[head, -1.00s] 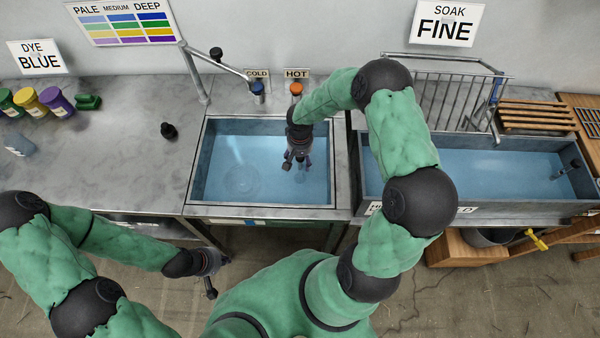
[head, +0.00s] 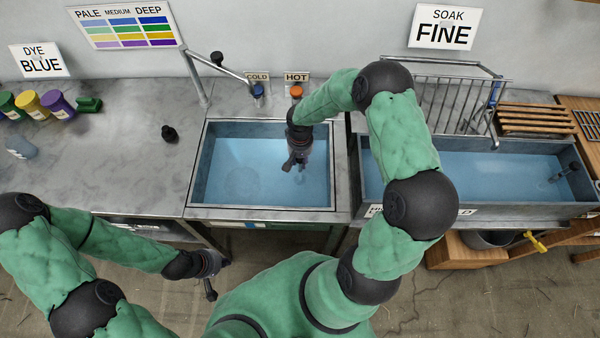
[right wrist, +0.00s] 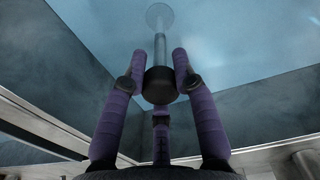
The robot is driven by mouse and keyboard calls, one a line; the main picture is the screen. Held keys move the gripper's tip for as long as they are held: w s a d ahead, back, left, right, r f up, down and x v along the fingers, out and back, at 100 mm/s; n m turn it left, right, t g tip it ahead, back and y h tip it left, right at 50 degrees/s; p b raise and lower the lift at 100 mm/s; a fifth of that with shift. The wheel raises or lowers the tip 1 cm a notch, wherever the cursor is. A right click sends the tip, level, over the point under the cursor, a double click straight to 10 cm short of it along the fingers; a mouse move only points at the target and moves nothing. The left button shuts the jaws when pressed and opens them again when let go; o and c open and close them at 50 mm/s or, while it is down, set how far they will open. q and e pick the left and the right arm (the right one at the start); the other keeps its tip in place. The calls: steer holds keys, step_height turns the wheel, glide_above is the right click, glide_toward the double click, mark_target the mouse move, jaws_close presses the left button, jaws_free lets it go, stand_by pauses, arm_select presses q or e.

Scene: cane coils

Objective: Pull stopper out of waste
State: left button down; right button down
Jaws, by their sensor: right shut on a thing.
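The sink (head: 272,207) is a steel-rimmed basin holding blue water. The stopper shows in the right wrist view as a black knob (right wrist: 159,86) on a metal rod that runs down into the water, to a pale round disc (right wrist: 159,16) at the bottom. My right gripper (head: 294,164) reaches down into the sink, right of its middle. In the right wrist view its purple fingers (right wrist: 160,82) are shut around the black knob. In the head view the gripper hides most of the stopper. My left gripper (head: 211,277) hangs in front of the counter, away from the sink; its fingers are unclear.
A faucet (head: 232,70) and blue and orange tap knobs (head: 296,91) stand behind the sink. A second trough (head: 480,170) with water, a rack (head: 440,95) and an upright rod fitting (head: 567,170) lies right. A small black object (head: 169,132) stands on the left counter.

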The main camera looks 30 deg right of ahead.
steer(key=shift+r+p, duration=1.85)
steer(key=shift+r, duration=1.4)
